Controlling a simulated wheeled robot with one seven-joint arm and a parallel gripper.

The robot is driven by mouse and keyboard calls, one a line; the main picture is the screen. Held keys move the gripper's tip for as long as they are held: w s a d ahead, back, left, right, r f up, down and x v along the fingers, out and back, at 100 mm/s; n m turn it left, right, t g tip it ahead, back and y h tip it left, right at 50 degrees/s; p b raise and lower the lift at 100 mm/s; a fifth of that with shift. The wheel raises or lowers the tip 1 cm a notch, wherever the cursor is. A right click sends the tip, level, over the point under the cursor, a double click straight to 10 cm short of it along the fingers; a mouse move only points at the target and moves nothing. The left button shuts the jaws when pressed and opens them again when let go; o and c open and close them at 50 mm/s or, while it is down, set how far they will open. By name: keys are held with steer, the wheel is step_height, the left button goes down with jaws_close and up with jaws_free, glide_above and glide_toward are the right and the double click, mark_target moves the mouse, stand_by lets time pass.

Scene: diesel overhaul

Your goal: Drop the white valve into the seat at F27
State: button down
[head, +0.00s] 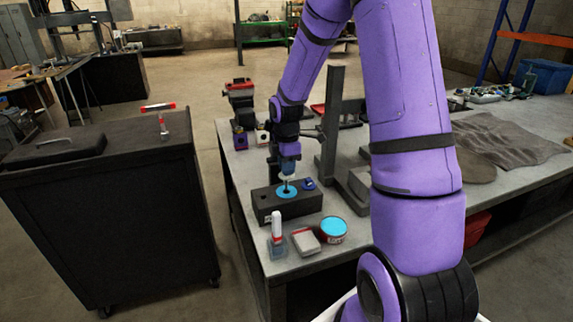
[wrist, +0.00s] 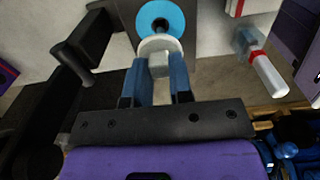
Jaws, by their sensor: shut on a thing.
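My gripper (head: 288,172) is shut on the white valve (wrist: 158,55), which sits between the two blue fingers (wrist: 157,80) in the wrist view. In the head view the valve hangs head-up with its thin stem down, over a blue ring seat (head: 287,195) on a black block (head: 290,207). The wrist view also shows the blue ring (wrist: 178,18) with a dark hole in its middle, just beyond the valve head. I cannot tell whether the stem tip is in the hole. No F27 label is readable.
A small blue piece (head: 309,183) lies on the block. In front stand a white cylinder with a red band (head: 277,228), a grey-topped box (head: 305,242) and a blue-topped tin (head: 333,229). A dark upright post (head: 333,120) stands close right of my gripper.

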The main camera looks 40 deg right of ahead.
mark_target(286, 189)
steer(key=shift+f, duration=2.85)
stand_by(1.6)
steer(key=c, duration=0.5)
jaws_free()
steer(key=shift+r, duration=0.1)
steer(key=shift+r, duration=3.9)
